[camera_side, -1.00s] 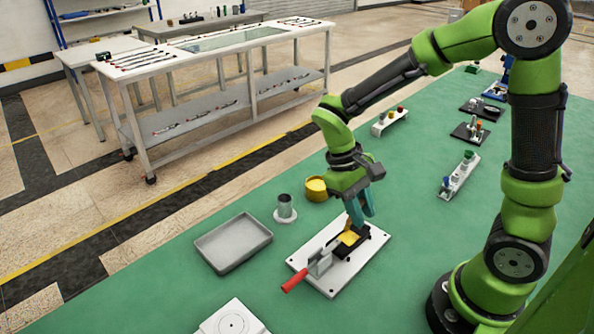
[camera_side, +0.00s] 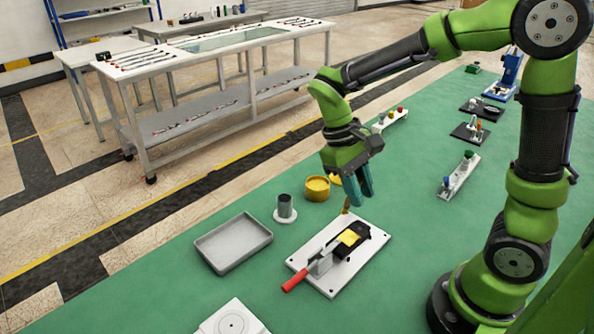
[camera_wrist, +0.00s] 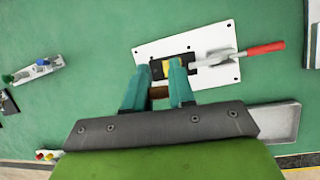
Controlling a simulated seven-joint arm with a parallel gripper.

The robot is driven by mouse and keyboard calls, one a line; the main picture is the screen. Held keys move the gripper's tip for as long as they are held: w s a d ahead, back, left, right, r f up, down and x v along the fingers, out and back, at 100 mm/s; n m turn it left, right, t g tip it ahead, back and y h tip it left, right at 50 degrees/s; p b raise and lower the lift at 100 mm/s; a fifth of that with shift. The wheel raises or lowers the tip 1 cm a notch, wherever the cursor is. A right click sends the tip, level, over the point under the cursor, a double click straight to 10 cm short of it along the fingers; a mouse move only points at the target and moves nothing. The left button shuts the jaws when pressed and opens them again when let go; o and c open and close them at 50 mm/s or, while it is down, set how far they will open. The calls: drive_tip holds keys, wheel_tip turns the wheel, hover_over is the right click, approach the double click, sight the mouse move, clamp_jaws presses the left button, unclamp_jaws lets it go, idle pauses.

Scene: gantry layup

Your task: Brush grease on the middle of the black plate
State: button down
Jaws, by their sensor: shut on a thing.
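The black plate (camera_side: 352,246) sits on a white base board (camera_side: 318,277) with a red-handled clamp (camera_side: 294,281). A yellow patch (camera_side: 350,238), looking like grease, lies on its middle; it also shows partly in the wrist view (camera_wrist: 166,68). My gripper (camera_side: 361,202) is above the board's far edge, clear of the plate. It is shut on a brush, whose brown tip (camera_side: 346,206) points down below the fingers; a brown part (camera_wrist: 158,92) shows between the fingers in the wrist view. A yellow pot (camera_side: 317,190) stands to the left of my gripper.
A grey cylinder on a round base (camera_side: 285,209) and a grey tray (camera_side: 232,243) stand left of the board. Several small fixtures (camera_side: 460,175) lie at the right. A yellow item (camera_side: 335,180) is partly hidden behind my gripper. Green tabletop is bare between them.

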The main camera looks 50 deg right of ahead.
drive_tip(key=shift+r, duration=0.75)
drive_tip(key=shift+r, duration=1.5)
drive_tip(key=shift+s+f, duration=0.1)
drive_tip(key=shift+s+x, duration=0.2)
drive_tip(key=shift+x, duration=0.85)
